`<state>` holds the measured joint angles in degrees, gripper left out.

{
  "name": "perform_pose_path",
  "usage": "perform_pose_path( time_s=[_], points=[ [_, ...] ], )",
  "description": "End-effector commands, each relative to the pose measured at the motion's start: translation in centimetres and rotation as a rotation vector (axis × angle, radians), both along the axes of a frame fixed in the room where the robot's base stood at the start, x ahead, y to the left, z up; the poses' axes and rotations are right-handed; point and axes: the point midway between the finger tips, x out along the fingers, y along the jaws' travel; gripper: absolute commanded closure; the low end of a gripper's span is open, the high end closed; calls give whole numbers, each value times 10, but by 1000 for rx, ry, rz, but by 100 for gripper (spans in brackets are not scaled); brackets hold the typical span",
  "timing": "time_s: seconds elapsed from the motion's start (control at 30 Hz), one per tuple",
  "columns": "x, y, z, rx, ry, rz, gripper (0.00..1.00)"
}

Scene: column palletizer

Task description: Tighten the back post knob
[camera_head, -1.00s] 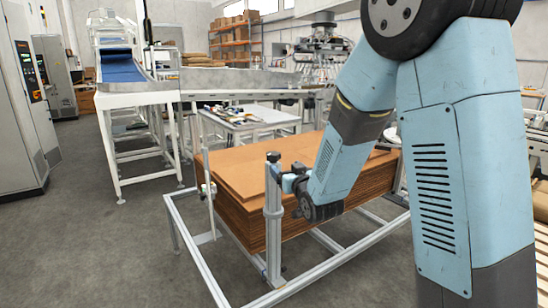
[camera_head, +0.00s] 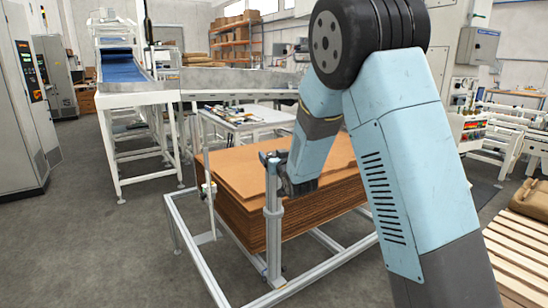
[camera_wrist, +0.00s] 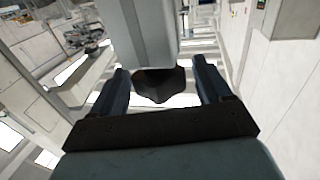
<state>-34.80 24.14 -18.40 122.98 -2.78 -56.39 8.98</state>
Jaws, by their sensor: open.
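A grey upright post (camera_head: 273,225) stands at the near corner of the frame around the cardboard stack (camera_head: 240,212). In the wrist view, my gripper (camera_wrist: 159,68) is open, with one finger on each side of a dark knob (camera_wrist: 160,86). The knob sits against a grey post face (camera_wrist: 138,32). Whether a finger touches it I cannot tell. A thinner post (camera_head: 209,165) stands farther left with a small coloured fitting.
A low metal frame (camera_head: 197,268) surrounds the stack. A small table with tools (camera_head: 240,117) and a conveyor (camera_head: 128,98) stand behind. A wooden pallet (camera_head: 520,250) lies at the right. Grey floor is clear at the left.

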Motion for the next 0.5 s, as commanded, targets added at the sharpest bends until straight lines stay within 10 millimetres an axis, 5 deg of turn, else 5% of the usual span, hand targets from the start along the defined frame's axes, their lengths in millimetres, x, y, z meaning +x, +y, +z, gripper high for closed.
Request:
perform_pose_path(
  time_s=[0.17, 0.5],
  points=[
    [0, 0, 0, 0, 0, -1, 23],
    [0, -1, 0, 0, 1, -1, 56]
  ],
)
